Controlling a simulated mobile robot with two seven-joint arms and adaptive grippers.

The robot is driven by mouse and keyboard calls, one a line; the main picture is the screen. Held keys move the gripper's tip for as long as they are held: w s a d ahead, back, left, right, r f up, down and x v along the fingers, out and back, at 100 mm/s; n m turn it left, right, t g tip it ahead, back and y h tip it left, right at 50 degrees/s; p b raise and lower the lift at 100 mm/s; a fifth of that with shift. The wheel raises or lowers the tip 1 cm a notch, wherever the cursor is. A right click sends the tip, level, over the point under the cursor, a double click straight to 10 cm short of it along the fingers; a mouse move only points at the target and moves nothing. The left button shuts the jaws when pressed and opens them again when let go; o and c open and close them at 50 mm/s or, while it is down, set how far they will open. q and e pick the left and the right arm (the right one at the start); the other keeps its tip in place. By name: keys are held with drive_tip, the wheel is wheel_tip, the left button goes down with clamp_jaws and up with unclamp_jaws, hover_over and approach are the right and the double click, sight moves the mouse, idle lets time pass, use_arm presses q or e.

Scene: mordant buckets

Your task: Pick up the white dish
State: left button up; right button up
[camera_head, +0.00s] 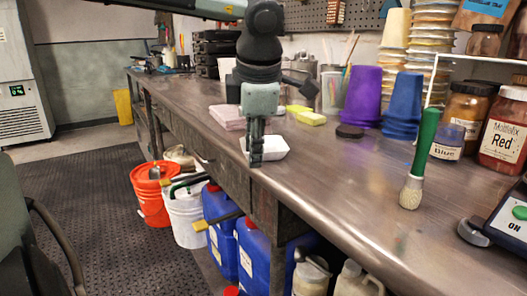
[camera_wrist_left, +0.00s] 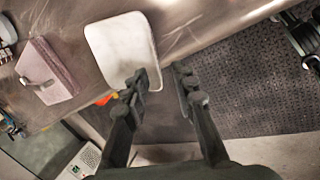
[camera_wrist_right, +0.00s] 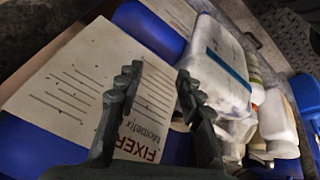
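The white dish (camera_head: 273,148) is a shallow, rounded square on the workbench, near its front edge. It also shows in the left wrist view (camera_wrist_left: 120,45) at the upper middle. My left gripper (camera_head: 256,157) points down in front of the dish at the bench edge and hides part of it. In the left wrist view the left gripper (camera_wrist_left: 160,76) is open, with one finger overlapping the dish's lower edge and the other beyond its right side. I cannot tell whether it touches. My right gripper (camera_wrist_right: 159,77) is open and empty, facing a label reading FIXER.
A pink stack (camera_head: 227,117) and yellow sponge (camera_head: 306,115) lie behind the dish. A dark round lid (camera_head: 349,131) and green-handled brush (camera_head: 420,160) are to the right. Blue jugs (camera_head: 252,250) and buckets (camera_head: 187,215) stand below the bench.

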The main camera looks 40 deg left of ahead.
use_arm(q)
drive_tip(key=shift+f, duration=0.2)
clamp_jaws()
drive_tip(key=shift+r, duration=0.1)
